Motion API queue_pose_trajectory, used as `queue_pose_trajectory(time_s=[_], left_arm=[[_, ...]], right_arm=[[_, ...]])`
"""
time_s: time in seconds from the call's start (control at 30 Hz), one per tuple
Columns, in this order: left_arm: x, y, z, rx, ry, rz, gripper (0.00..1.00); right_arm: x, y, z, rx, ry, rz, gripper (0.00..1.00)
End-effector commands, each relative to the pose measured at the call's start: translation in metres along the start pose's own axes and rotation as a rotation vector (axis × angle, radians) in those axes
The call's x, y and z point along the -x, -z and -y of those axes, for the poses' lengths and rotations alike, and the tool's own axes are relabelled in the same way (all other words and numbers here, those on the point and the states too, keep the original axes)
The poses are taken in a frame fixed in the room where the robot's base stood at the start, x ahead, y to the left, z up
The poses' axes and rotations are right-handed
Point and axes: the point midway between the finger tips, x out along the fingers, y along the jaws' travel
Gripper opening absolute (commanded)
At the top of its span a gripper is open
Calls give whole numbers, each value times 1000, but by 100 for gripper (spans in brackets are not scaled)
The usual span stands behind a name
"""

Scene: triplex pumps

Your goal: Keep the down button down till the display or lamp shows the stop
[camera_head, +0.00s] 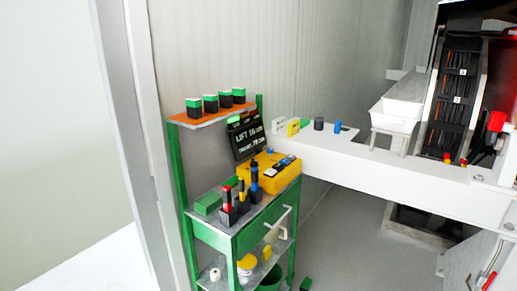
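A black display board (246,139) stands tilted at the right end of the trolley's upper level. I cannot tell a down button or a lamp apart at this size. Neither of my grippers shows in the head view.
A green trolley (216,238) holds an orange shelf (196,119) with several green-black blocks, and a rack of upright tools (234,211). A white beam (390,172) with small coloured parts runs right towards a dark cabinet (457,85). Grey floor (345,250) lies clear beyond the trolley.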

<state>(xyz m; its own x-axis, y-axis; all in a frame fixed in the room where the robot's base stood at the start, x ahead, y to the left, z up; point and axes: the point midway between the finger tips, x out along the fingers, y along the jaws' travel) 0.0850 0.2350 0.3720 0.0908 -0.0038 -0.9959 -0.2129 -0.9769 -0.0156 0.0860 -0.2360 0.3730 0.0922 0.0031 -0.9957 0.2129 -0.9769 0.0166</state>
Motion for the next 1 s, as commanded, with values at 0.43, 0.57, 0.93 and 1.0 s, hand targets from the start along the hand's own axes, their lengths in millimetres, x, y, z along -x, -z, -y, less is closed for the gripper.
queue_pose_trajectory(time_s=[0.43, 0.57, 0.93, 1.0], left_arm=[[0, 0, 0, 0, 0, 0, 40], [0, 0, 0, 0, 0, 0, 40], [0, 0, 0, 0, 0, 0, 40], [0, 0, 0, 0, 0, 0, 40]], right_arm=[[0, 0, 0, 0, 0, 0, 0], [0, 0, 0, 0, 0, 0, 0], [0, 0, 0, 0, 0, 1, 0], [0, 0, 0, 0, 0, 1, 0]])
